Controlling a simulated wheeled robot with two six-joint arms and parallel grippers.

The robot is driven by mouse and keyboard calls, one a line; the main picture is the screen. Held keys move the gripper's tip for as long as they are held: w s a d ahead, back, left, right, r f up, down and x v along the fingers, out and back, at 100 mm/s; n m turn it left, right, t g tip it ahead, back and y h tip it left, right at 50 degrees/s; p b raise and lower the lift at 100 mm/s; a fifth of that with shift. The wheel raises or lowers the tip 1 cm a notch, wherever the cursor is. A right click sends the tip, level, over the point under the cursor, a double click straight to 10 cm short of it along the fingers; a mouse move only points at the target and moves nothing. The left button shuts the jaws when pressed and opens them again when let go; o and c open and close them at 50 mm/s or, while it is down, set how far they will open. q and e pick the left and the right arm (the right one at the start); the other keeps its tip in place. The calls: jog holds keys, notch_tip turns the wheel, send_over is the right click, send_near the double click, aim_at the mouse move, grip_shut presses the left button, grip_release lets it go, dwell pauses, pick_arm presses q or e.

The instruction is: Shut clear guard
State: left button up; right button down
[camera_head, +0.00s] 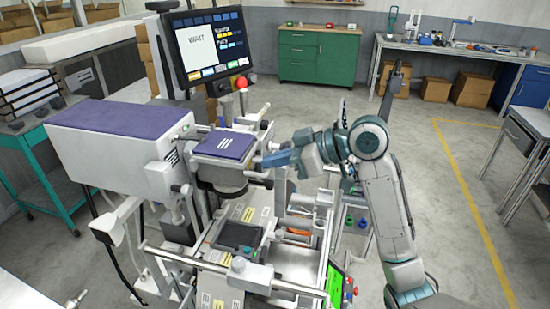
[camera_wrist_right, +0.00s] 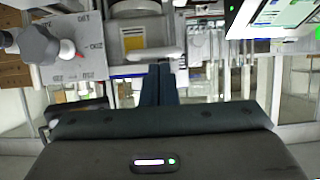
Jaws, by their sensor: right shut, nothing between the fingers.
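I cannot make out the clear guard for certain in either view; a clear sheet would be hard to see against the pale machine (camera_head: 110,133). My right gripper (camera_head: 262,162) reaches in from the right, beside the purple-topped block (camera_head: 224,145) on the machine. In the right wrist view its two dark fingers (camera_wrist_right: 160,78) are together and empty. A pale horizontal bar (camera_wrist_right: 148,55) lies just beyond the fingertips there; I cannot tell whether they touch. My left gripper is not in view.
A monitor (camera_head: 207,45) stands behind the machine. Metal rails (camera_head: 203,263) and a green-lit screen (camera_head: 335,284) are at its front. A green cabinet (camera_head: 318,58) stands at the back. Open floor (camera_head: 455,215) lies to the right.

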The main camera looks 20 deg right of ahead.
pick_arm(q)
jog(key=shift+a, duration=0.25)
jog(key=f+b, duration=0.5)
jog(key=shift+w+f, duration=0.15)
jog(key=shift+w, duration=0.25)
pick_arm(e)
notch_tip(320, 180, down, 11)
jog(key=shift+r, duration=0.2)
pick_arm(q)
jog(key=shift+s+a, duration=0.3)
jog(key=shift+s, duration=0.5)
pick_arm(e)
jog(key=s+d+r, duration=0.4)
jog(key=d+r, duration=0.2)
jog(key=r, duration=0.2)
jog(key=shift+s+d+r, duration=0.25)
jog(key=shift+s+d, duration=0.1)
jog(key=shift+d, duration=0.05)
